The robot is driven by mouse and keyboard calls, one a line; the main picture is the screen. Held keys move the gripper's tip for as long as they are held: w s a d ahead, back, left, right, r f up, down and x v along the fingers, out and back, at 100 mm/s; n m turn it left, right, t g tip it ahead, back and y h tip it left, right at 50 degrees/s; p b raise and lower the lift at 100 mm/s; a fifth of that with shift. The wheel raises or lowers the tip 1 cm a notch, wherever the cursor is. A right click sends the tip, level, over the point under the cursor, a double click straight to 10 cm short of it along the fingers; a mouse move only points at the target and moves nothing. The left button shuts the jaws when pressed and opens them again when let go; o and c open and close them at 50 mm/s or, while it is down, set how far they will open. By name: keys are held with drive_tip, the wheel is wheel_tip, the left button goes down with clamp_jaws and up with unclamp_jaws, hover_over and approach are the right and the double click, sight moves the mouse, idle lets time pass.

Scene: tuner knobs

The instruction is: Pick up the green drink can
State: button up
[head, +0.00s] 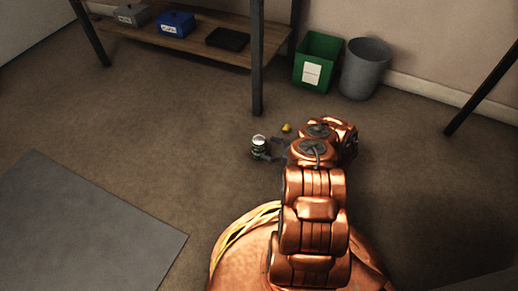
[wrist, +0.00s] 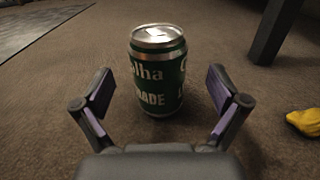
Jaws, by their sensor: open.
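The green drink can (wrist: 157,75) stands upright on the brown floor in the wrist view, with a silver top and white lettering. In the head view the can (head: 259,146) is small, just left of my gripper (head: 272,150). In the wrist view my gripper (wrist: 160,108) is open, with one finger on each side of the can's near front. The can sits ahead of and between the fingertips, and no finger visibly touches it.
A yellow object (wrist: 308,122) lies on the floor right of the can; it also shows in the head view (head: 287,128). A dark table leg (head: 257,60) stands behind the can. A green bin (head: 317,62) and a grey bin (head: 365,69) stand by the wall. A grey mat (head: 80,225) lies left.

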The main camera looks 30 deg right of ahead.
sight(258, 144)
drive_tip(key=b+x, duration=0.2)
drive_tip(key=x, duration=0.2)
drive_tip(key=shift+w+a+f+b, duration=0.15)
drive_tip(key=shift+f+b, duration=0.05)
drive_tip(key=shift+b, duration=0.2)
drive_tip(key=shift+w+a+r, duration=0.1)
drive_tip(key=shift+w, duration=0.15)
drive_tip(key=shift+c, duration=0.4)
drive_tip(key=c, duration=0.8)
